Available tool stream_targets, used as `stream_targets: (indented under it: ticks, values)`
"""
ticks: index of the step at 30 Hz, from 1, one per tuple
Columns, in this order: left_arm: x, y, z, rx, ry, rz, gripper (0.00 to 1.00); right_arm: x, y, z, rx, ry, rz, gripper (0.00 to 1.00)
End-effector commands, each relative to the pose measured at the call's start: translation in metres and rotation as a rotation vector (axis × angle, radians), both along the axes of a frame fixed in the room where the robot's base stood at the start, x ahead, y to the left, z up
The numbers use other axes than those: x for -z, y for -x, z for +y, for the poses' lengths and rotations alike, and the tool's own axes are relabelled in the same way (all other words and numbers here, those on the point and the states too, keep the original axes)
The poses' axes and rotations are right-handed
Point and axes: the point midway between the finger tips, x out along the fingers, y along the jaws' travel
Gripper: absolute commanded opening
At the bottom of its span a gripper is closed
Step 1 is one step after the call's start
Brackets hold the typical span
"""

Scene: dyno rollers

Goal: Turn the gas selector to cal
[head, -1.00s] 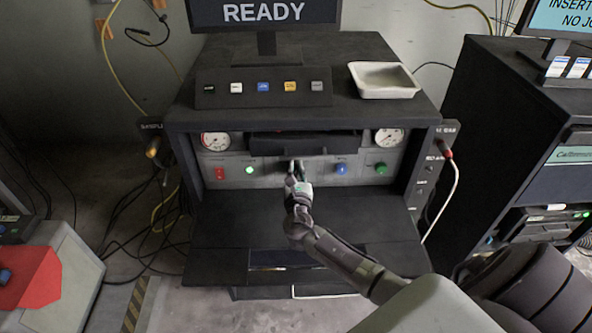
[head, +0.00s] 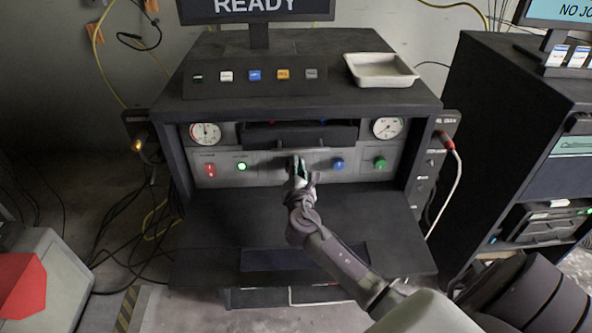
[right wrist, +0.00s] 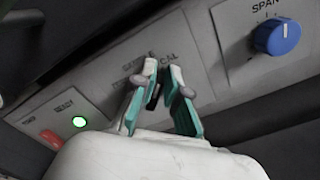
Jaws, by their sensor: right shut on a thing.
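The gas selector is a small dark knob (right wrist: 155,96) on the grey control panel (head: 340,177), mostly hidden by my fingers. The lettering around it is partly readable, with "CAL" at its upper right. My right gripper (head: 297,162) is at the middle of this panel in the head view. In the right wrist view its green-padded fingers (right wrist: 161,80) are shut on the knob from both sides. The knob's pointer direction cannot be made out. My left gripper is in neither view.
A blue span knob (right wrist: 276,36) is right of the selector; a green knob (head: 380,163) is further right. A lit green ready lamp (head: 242,167) and red power switch (head: 210,170) are left. A drawer (head: 300,133) juts above my gripper. A dark shelf (head: 245,221) extends below.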

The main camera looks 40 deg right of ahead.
Motion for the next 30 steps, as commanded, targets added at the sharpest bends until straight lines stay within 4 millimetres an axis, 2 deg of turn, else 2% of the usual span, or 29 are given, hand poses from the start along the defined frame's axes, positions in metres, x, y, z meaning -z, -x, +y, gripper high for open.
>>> stream_targets:
  ticks: [1,9,23,24,27,28,30]
  values:
    - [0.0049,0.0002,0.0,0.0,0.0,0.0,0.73,0.0117,0.0017,0.0041,-0.007,-0.027,0.003,0.0]
    - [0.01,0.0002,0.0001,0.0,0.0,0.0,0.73,0.0119,0.0019,0.0038,-0.008,-0.091,-0.033,0.0]
    - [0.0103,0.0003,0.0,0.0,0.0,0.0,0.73,0.0115,0.0019,0.0039,-0.009,-0.103,-0.04,0.0]
    - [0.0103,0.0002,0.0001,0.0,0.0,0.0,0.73,0.0115,0.0019,0.0039,-0.009,-0.103,-0.04,0.16]
    - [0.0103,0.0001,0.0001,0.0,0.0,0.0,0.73,0.0113,0.0018,0.004,-0.009,-0.102,-0.041,0.32]
    - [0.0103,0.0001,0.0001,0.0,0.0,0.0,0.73,0.011,0.0017,0.0041,-0.01,-0.101,-0.042,0.37]
    - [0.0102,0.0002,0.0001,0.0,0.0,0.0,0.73,0.0095,0.0015,0.0034,-0.008,-0.1,-0.044,0.38]
